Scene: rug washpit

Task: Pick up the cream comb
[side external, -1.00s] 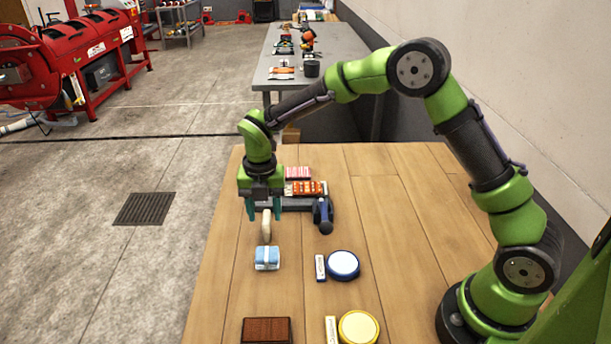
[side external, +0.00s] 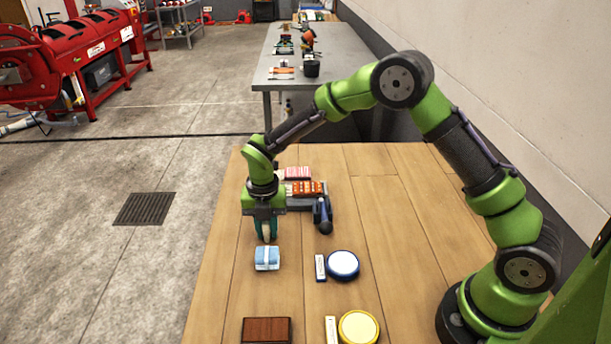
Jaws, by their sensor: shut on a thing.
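The cream comb (side external: 266,232) is a small pale upright piece on the wooden table, mostly hidden between my fingers. My gripper (side external: 266,236) points down over it and is shut on it, with the teal fingertips on either side. The comb looks to be at table height; I cannot tell whether it is clear of the wood.
A blue and white block (side external: 267,258) lies just in front of my gripper. A dark tool with a blue handle (side external: 324,215) and red packs (side external: 305,188) lie behind, to the right. A blue-rimmed round tin (side external: 343,265) stands at right, a brown block (side external: 266,330) in front.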

